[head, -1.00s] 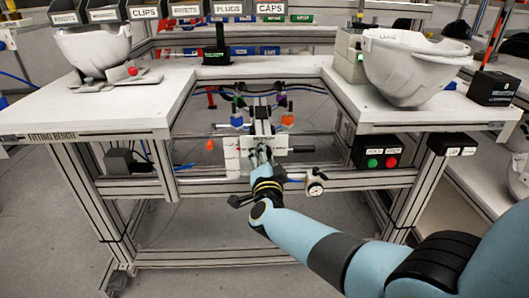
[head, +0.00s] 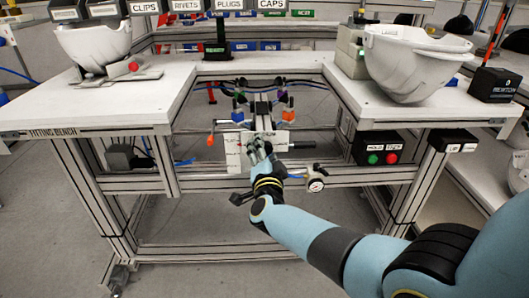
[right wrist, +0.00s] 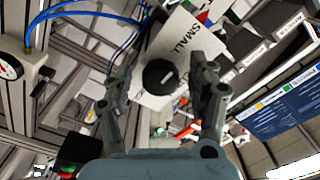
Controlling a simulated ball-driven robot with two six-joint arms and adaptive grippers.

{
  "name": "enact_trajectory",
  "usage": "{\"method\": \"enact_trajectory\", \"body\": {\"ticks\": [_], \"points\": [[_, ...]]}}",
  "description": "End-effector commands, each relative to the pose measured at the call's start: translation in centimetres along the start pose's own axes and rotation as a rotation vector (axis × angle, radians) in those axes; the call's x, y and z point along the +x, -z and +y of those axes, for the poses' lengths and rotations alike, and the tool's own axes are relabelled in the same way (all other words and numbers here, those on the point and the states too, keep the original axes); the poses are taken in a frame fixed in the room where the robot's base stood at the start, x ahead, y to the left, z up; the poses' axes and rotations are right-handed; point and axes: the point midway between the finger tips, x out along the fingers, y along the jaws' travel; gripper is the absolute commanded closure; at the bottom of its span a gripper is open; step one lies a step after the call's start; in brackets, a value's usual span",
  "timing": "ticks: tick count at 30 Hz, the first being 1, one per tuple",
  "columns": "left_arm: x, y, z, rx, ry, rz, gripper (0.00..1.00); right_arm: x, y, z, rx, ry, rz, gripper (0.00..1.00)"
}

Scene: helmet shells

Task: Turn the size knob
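The size knob (right wrist: 160,77) is a round black dial with a short pale mark, set on a white panel (right wrist: 183,48) lettered SMALL, seen in the right wrist view. In the head view the white panel (head: 234,152) sits under the bench's middle gap; my right gripper hides the knob there. My right gripper (head: 258,148) is at the panel's front. In the right wrist view the gripper (right wrist: 160,90) is open, with one finger on either side of the knob and visible gaps between. My left gripper is not in view.
A rail with a gauge (head: 315,185) runs below the panel. A box with green and red buttons (head: 383,150) hangs to the right. White helmet shells (head: 412,62) stand on the bench (head: 345,97). Blue hoses run near the panel.

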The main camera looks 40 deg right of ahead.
Motion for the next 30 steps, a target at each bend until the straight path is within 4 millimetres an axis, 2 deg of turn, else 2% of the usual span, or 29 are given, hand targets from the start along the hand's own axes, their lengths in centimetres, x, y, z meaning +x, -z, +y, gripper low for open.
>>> {"method": "enact_trajectory", "body": {"ticks": [5, 8, 15, 21, 25, 30], "points": [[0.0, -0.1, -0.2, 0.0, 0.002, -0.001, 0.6, -0.3, 0.0, 0.0, 0.001, 0.001, 0.001, 0.41], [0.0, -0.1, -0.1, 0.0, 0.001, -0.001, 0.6, -1.5, 0.0, 0.1, 0.001, 0.0, 0.0, 0.41], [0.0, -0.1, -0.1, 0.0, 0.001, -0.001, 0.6, -6.8, -0.1, 0.1, 0.001, -0.002, -0.001, 0.41], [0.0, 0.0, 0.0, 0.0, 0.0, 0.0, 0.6, -10.5, -0.1, 0.1, 0.001, -0.001, -0.001, 0.41], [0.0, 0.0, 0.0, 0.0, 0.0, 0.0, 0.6, -11.7, -0.1, 0.0, 0.001, -0.001, -0.001, 0.41], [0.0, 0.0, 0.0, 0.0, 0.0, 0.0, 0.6, -12.0, 0.0, 0.0, 0.0, 0.001, 0.0, 0.41]]}}
